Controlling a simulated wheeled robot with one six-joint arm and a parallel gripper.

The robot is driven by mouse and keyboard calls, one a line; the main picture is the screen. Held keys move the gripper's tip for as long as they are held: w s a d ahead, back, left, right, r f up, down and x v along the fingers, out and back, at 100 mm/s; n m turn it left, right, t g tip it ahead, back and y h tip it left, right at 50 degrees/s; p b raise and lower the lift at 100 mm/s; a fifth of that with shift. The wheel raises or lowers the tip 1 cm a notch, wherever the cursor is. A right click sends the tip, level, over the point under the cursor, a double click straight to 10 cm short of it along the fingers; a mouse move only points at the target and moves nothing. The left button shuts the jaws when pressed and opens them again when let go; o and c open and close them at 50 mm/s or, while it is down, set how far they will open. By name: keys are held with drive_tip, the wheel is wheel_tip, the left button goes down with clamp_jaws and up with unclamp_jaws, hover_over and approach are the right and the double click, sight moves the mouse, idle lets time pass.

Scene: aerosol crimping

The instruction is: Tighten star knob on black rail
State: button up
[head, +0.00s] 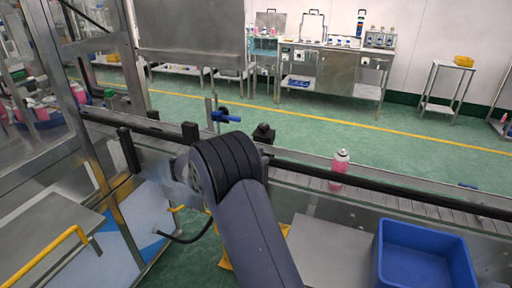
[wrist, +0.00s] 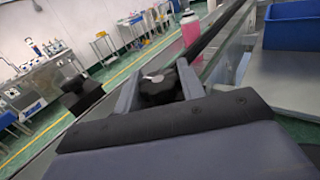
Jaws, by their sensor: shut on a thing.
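The black star knob (wrist: 160,90) sits between the two grey fingers of my gripper (wrist: 157,86) in the wrist view. The fingers are shut on it, one at each side, and a pale mark shows on its top. The lower part of the knob is hidden by my gripper's body. The black rail (wrist: 212,34) runs away behind the knob to the upper right. In the head view the rail (head: 400,191) stretches along the near side of the conveyor. There my own arm hides the gripper and the held knob.
A pink bottle (head: 339,170) stands on the conveyor (head: 440,203), right of my arm. A black block (head: 263,133) and a blue-handled clamp (head: 227,117) are close beyond my arm. A blue bin (head: 424,255) sits at the lower right. A yellow handle (head: 45,257) is at the lower left.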

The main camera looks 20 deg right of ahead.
drive_tip(key=shift+m+g+p, duration=0.4)
drive_tip(key=shift+m+g, duration=0.1)
drive_tip(key=shift+g, duration=0.2)
drive_tip(key=o, duration=1)
drive_tip(key=p+v, duration=0.3)
drive_tip(key=p, duration=0.1)
drive_tip(key=p+v, duration=0.7)
drive_tip(key=p, duration=0.1)
drive_tip(key=shift+a+r+p, duration=0.2)
drive_tip(key=shift+r+p, duration=0.1)
drive_tip(key=shift+p, duration=0.1)
drive_tip(key=shift+a+f+p, duration=0.15)
drive_tip(key=shift+f+p, duration=0.1)
drive_tip(key=shift+p, duration=0.2)
